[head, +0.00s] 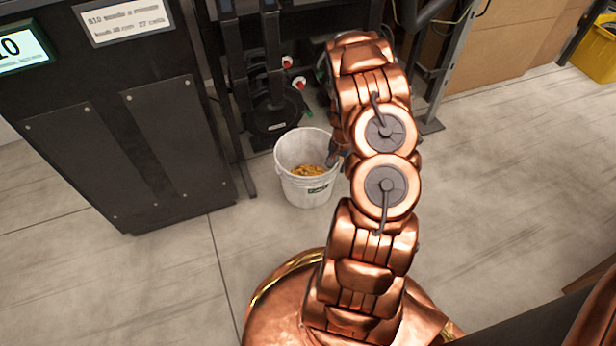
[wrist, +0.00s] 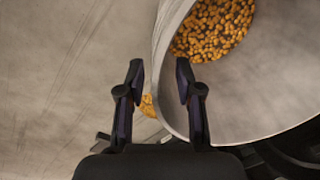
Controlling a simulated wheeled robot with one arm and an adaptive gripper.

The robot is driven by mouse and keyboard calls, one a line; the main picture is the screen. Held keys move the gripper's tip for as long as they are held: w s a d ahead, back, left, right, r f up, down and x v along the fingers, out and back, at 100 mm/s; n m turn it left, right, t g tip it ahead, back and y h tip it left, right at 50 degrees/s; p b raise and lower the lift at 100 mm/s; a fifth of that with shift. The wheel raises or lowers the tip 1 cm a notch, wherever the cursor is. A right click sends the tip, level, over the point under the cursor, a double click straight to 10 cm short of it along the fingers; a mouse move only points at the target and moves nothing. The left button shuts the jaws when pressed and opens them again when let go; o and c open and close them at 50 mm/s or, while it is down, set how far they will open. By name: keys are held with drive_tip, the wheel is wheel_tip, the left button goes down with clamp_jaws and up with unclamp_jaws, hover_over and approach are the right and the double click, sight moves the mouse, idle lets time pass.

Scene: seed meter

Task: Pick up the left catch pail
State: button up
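A white catch pail (head: 306,189) stands upright on the floor, with orange-yellow seed (head: 308,171) in its bottom and a dark label on its front. It is the only such pail I can make out. My gripper (head: 333,158) is at the pail's right rim, partly hidden behind my arm. In the wrist view the pail (wrist: 275,85) fills the upper right, with seed (wrist: 212,28) inside. My gripper (wrist: 158,80) is open there, one finger left of the pail's wall and the other overlapping its inside. I cannot tell whether either finger touches the wall.
A black machine cabinet (head: 130,150) with a display stands left of the pail. Black frame posts and red-tipped fittings (head: 299,83) are behind it. Cardboard boxes (head: 500,55) and a yellow bin (head: 597,50) stand at the upper right. The floor in front of the pail is clear.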

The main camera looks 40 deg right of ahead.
drive_tip(key=shift+f, duration=0.5)
drive_tip(key=shift+c, duration=0.2)
clamp_jaws()
drive_tip(key=shift+r, duration=0.1)
